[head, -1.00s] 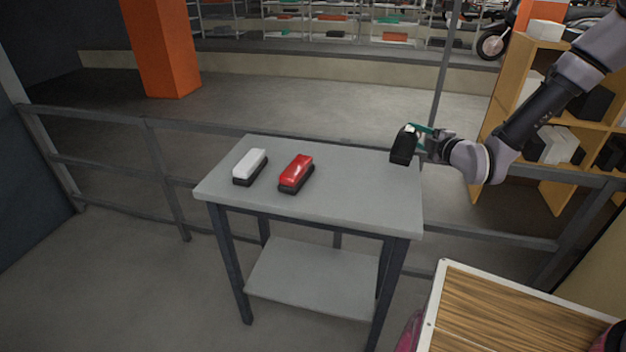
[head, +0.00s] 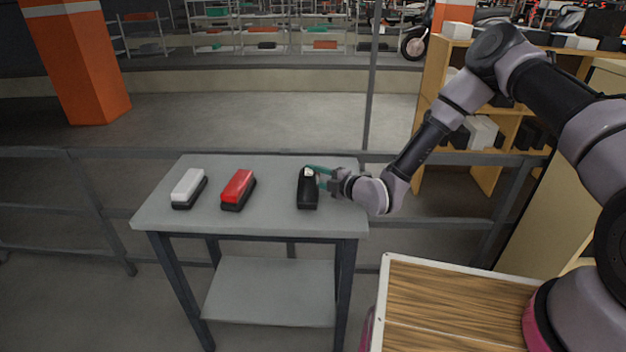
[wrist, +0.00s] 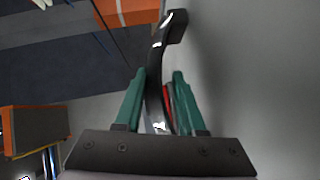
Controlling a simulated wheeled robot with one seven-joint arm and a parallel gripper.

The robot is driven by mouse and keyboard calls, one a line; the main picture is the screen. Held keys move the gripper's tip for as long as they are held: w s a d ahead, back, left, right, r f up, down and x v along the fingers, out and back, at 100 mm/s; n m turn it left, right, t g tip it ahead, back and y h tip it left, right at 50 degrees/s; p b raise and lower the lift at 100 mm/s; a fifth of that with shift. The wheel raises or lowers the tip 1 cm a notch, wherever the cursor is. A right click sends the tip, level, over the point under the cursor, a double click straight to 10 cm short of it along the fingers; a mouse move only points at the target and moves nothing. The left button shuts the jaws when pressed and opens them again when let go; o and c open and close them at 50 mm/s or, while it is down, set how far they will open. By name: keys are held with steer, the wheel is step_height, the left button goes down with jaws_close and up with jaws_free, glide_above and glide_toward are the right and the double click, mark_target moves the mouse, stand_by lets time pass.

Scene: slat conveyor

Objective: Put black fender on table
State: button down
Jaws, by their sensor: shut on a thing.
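The black fender (head: 308,192) is at the right part of the grey table (head: 270,222) in the head view. My gripper (head: 316,176) reaches in from the right with green fingers and is shut on the fender. In the wrist view the curved black fender (wrist: 155,88) stands between the green fingers of my gripper (wrist: 160,95). The fender appears over the tabletop; I cannot tell whether it touches it. A red fender (head: 238,187) on a black base lies to its left, and a white fender (head: 187,187) on a black base lies farther left.
A grey railing (head: 110,152) runs behind the table. A wooden slat surface (head: 445,310) with a white rim is at the front right. A wooden shelf (head: 432,100) stands behind my arm. The tabletop between the red and black fenders is bare.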

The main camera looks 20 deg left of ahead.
steer(key=shift+f, duration=0.65)
steer(key=shift+c, duration=2.4)
jaws_free()
steer(key=shift+d, duration=0.1)
steer(key=v, duration=1.2)
steer(key=shift+r, duration=0.1)
